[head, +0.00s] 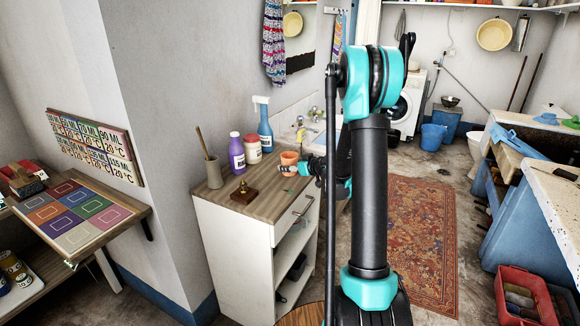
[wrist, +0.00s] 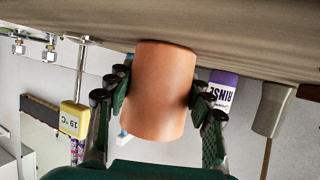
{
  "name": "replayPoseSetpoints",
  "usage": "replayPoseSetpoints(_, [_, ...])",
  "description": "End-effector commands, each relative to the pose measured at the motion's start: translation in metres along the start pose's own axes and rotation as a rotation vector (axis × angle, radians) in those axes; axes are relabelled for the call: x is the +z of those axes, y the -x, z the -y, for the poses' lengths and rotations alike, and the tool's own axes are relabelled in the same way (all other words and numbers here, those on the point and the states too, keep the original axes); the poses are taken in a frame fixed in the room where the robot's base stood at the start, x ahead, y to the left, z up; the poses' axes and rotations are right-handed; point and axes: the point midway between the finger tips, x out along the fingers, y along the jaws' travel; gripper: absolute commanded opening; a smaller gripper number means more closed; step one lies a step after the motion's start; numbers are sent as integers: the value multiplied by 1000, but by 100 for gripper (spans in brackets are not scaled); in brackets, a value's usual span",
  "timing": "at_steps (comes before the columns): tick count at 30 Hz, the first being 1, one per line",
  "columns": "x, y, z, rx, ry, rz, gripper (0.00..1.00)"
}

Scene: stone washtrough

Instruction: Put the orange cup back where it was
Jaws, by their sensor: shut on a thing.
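The orange cup (head: 289,157) is at the right rear of the wooden top of the white cabinet (head: 236,200), near the sink. In the wrist view the cup (wrist: 160,90) fills the middle, between the two dark fingers of my gripper (wrist: 160,95). My gripper (head: 300,168) is shut on the cup from the side. The wrist picture is upside down, with the wooden top along its upper edge. The cup's base is at or very close to that top; I cannot tell whether it touches.
A sink (head: 305,133) lies behind. A board of coloured squares (head: 80,212) is at left.

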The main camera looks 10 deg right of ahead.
Motion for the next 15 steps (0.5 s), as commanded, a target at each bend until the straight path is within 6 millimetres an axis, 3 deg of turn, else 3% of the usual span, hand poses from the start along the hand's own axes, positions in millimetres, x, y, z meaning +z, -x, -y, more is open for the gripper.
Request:
replayPoseSetpoints(1, [1, 0, 0, 0, 0, 0, 54])
replayPoseSetpoints(6, [0, 0, 0, 0, 0, 0, 73])
replayPoseSetpoints(15, [-1, 0, 0, 0, 0, 0, 73])
